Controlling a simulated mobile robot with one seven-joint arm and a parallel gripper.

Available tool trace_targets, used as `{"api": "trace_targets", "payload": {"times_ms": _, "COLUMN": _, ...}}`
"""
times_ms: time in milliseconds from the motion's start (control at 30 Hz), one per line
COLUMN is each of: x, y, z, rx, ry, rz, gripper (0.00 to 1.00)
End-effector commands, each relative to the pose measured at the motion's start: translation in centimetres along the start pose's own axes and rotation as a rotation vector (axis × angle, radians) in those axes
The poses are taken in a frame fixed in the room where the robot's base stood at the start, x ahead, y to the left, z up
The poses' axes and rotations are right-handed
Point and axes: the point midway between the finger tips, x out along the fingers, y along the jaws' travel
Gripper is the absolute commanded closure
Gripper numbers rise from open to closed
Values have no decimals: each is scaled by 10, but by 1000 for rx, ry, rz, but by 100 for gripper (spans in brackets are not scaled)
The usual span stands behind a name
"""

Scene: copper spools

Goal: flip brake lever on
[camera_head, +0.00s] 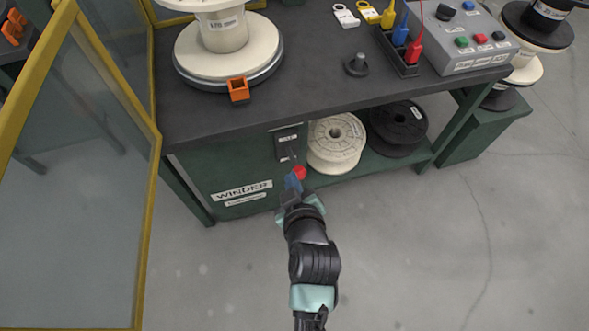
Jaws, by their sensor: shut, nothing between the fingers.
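A small black panel (287,142) with a pale label sits on the green front of the bench, above the WINDER label. Below it a red knob (299,172) sticks out, which looks like the end of the brake lever; the lever's shaft is mostly hidden, so I cannot tell its position.
A white spool (336,143) and a black spool (398,127) lie on the lower shelf to the right. A yellow-framed clear door (75,170) stands open at left. An orange clip (238,89) is at the turntable's edge.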

Motion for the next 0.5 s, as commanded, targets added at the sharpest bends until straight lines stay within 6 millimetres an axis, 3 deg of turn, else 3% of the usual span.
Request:
{"api": "trace_targets", "payload": {"times_ms": 267, "x": 5, "y": 1, "z": -1, "rx": 1, "ry": 2, "rz": 1, "gripper": 100}}
{"api": "trace_targets", "payload": {"times_ms": 500, "x": 40, "y": 1, "z": -2, "rx": 1, "ry": 4, "rz": 1, "gripper": 100}}
